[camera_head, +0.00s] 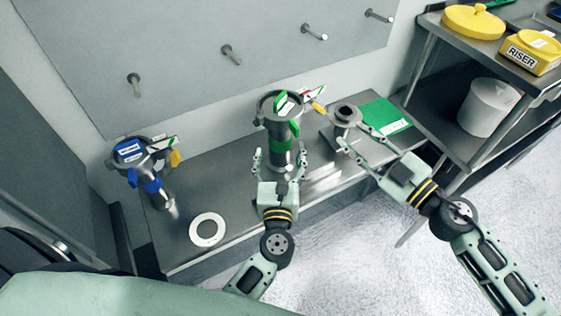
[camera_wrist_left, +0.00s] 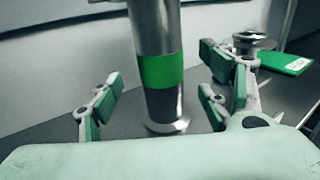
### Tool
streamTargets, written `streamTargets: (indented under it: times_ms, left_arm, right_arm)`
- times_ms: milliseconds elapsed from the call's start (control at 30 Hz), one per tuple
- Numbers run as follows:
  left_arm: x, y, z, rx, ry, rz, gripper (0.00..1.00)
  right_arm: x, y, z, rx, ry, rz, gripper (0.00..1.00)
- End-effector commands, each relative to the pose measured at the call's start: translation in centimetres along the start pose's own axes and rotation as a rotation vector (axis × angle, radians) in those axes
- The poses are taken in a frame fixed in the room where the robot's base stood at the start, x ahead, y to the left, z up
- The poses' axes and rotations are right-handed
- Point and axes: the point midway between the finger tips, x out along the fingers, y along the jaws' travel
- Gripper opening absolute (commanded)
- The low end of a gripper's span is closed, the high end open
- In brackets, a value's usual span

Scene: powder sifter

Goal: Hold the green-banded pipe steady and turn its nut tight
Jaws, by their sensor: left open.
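The green-banded pipe (camera_head: 281,160) stands upright on the metal bench; its dark top carries a green label and a red-and-yellow part. In the left wrist view the pipe (camera_wrist_left: 158,105) rises between my fingers, with its green band in the middle. My left gripper (camera_head: 280,156) is open at the pipe's near side, fingers apart on either side, without visible contact. My right gripper (camera_head: 354,136) is open to the right, its fingertips close to a grey round flanged part (camera_head: 346,113) on the bench. I cannot tell which part is the nut.
A blue-banded pipe (camera_head: 152,186) and a white ring (camera_head: 207,230) are at the bench's left. A green sheet (camera_head: 384,114) lies at its right. A shelf (camera_head: 447,88) with yellow items and a white bucket (camera_head: 488,107) stands further right. Pegs stick out of the wall panel.

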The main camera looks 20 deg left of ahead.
Motion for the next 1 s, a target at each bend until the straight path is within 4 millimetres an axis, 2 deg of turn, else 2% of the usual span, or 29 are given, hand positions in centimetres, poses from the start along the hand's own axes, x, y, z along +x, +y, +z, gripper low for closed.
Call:
streamTargets:
  times_ms: [100, 333, 500, 767, 1000]
  left_arm:
    - [2.0, -0.1, 0.1, 0.001, -0.004, 0.000, 0.71]
    - [5.1, -0.1, 0.1, 0.004, -0.004, -0.002, 0.71]
    - [6.0, -0.1, 0.1, 0.004, -0.002, -0.002, 0.71]
    - [6.1, -0.1, 0.1, 0.004, -0.002, -0.003, 0.71]
    - [6.0, -0.1, 0.0, 0.005, -0.002, -0.003, 0.50]
  right_arm:
    - [0.0, 0.0, 0.0, 0.000, 0.000, 0.000, 0.31]
    - [0.0, 0.0, 0.0, 0.000, 0.000, 0.000, 0.31]
    - [0.0, 0.0, 0.0, 0.000, 0.000, 0.000, 0.31]
    - [0.0, 0.0, 0.0, 0.000, 0.000, 0.000, 0.31]
    - [0.0, 0.0, 0.0, 0.000, 0.000, 0.000, 0.31]
